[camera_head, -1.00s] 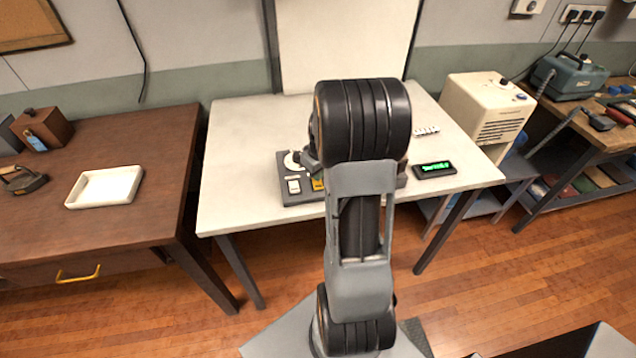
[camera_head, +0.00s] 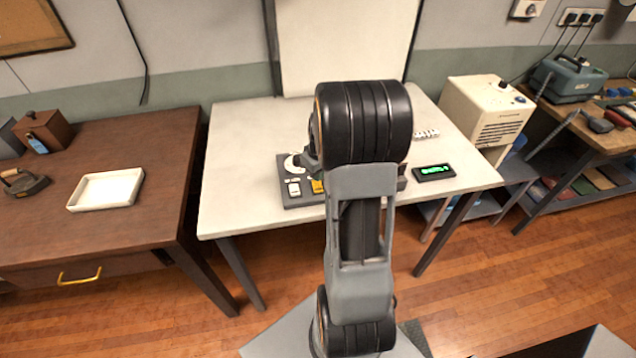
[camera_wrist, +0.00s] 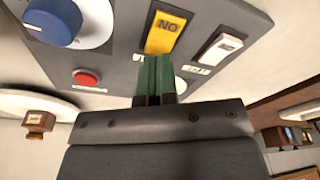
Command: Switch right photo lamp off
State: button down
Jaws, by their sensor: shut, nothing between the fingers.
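A grey control panel (camera_head: 288,200) lies on the pale table, partly hidden behind my arm. In the wrist view the panel (camera_wrist: 115,60) carries a yellow rocker switch (camera_wrist: 166,32) marked ON, a white rocker switch (camera_wrist: 221,46), a red button (camera_wrist: 86,78) and a blue knob (camera_wrist: 53,22). My gripper (camera_wrist: 155,62) is shut and empty, its green fingertips at the near edge of the yellow switch. I cannot tell whether they touch it. The yellow switch also shows in the head view (camera_head: 317,187). I cannot make out a photo lamp, or which switch belongs to the right one.
The pale table (camera_head: 240,150) holds a small black box with a green display (camera_head: 434,172). A white backdrop (camera_head: 345,45) stands behind. A brown desk with a white tray (camera_head: 105,189) is at left. A cream vented box (camera_head: 487,110) is at right.

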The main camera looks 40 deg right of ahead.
aim_at(318, 186)
jog(key=shift+r+p, duration=1.5)
jog(key=shift+r, duration=1.05)
jog(key=shift+m, duration=0.4)
jog(key=shift+s+a+f+m+g, duration=0.35)
jog(key=shift+s+f+m, duration=0.15)
jog(key=shift+s, duration=0.15)
jog(key=s+a+r+t, duration=0.1)
jog(key=s+a+r, duration=0.2)
jog(key=a, duration=0.3)
jog(key=s+a+r+t, duration=0.1)
jog(key=s+a+r, duration=0.3)
jog(key=a, duration=0.3)
jog(key=s+a+r+n+t, duration=0.1)
jog(key=s+a+r, duration=0.2)
jog(key=a+r, duration=0.2)
jog(key=shift+s+a+r, duration=0.35)
jog(key=shift+s+a, duration=0.05)
jog(key=shift+a, duration=0.45)
